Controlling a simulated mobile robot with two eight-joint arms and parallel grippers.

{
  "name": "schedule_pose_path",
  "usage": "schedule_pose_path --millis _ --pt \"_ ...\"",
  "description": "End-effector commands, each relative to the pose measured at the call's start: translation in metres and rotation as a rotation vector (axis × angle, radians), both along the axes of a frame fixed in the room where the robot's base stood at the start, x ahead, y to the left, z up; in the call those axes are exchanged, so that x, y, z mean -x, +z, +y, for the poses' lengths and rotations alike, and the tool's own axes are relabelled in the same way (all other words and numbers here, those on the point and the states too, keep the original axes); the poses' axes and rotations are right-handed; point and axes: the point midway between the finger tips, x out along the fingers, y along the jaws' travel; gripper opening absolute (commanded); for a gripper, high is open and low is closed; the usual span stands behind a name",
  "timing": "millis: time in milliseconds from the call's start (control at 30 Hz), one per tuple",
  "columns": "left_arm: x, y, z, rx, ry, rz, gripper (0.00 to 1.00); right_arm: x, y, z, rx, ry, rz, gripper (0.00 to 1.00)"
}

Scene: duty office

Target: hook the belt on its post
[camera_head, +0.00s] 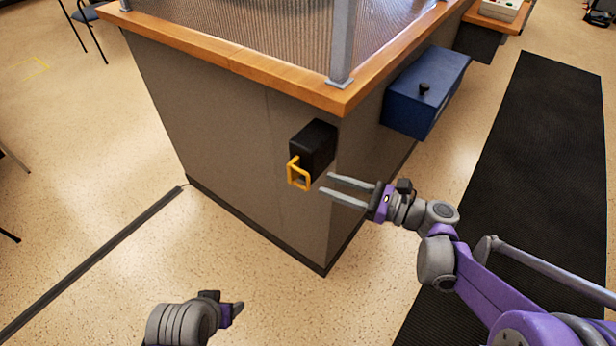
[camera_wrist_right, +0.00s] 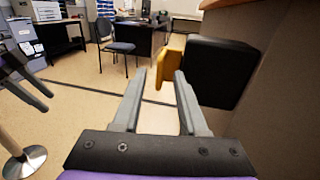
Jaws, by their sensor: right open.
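The belt's black housing (camera_head: 313,146) is fixed to the side of the grey counter, and its orange end loop (camera_head: 292,176) sticks out from it. No belt strap shows pulled out. My right gripper (camera_head: 326,184) is open and empty, its fingertips just right of the loop in the head view. In the right wrist view the loop (camera_wrist_right: 172,58) shows beyond the fingertips, beside the housing (camera_wrist_right: 215,72). A metal post with a round base (camera_wrist_right: 24,162) is partly in view at the left there. My left gripper (camera_head: 237,309) is low in the head view, away from the counter; its fingers (camera_wrist_right: 35,90) look apart in the wrist view.
The counter has a wooden top (camera_head: 235,65) and a blue box (camera_head: 425,92) on its right side. A black mat (camera_head: 540,150) lies on the right. A dark strip (camera_head: 95,262) crosses the floor at left. Open floor surrounds the counter's left side; a chair (camera_wrist_right: 117,42) stands farther off.

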Motion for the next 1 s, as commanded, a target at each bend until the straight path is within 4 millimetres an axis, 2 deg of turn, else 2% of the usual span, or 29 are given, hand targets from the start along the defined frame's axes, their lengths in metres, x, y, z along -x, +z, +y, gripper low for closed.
schedule_pose_path --millis 100,300,500,733,767,900,1000 --pt "0.000 -0.001 0.000 0.000 0.000 0.000 0.65 -0.009 0.000 0.023 0.000 0.004 0.000 0.42" --pt "0.000 -0.002 0.000 0.000 0.000 0.001 0.65 -0.022 0.000 0.050 0.001 0.003 -0.001 0.42" --pt "0.000 -0.002 0.000 0.000 0.000 0.001 0.65 -0.027 0.000 0.060 0.002 0.001 -0.001 0.42" --pt "0.000 -0.002 0.000 0.000 0.000 0.001 0.65 -0.027 0.000 0.060 0.003 -0.001 -0.001 0.42" --pt "0.000 -0.002 0.000 0.000 0.000 0.001 0.65 -0.027 0.000 0.060 0.003 -0.001 -0.001 0.40" --pt "0.000 -0.002 0.000 0.000 0.000 0.001 0.65 -0.027 0.000 0.060 0.003 -0.001 -0.001 0.15" --pt "0.000 -0.002 0.000 0.000 0.000 0.001 0.65 -0.027 0.000 0.060 0.003 0.000 -0.001 0.00"
